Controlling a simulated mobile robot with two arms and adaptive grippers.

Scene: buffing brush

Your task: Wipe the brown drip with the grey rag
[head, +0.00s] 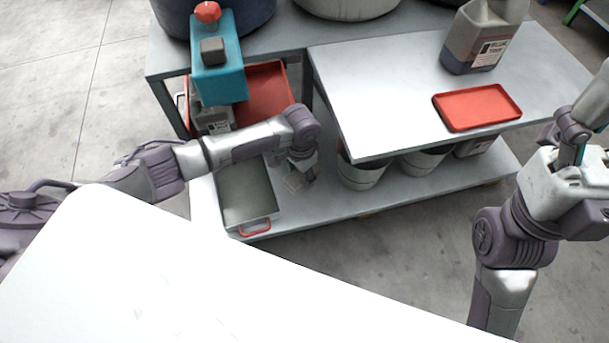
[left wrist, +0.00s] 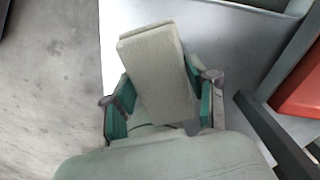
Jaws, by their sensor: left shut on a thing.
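My left gripper (head: 297,172) is low over the lower shelf, beside the metal tray. In the left wrist view it (left wrist: 160,100) is shut on a pale grey, block-like folded piece, which I take as the grey rag (left wrist: 158,70). The rag also shows as a small pale patch (head: 294,183) under the gripper in the head view. I cannot tell whether it touches the shelf. I cannot make out the brown drip in either view. My right gripper (head: 578,135) is at the right edge, partly cut off, and its opening is unclear.
A metal tray (head: 232,222) with a red handle lies left of the gripper. White buckets (head: 362,174) stand to its right, under the upper shelf (head: 375,98). A red tray (head: 478,106) and a jug (head: 470,52) are on top. A teal dispenser (head: 222,83) stands behind.

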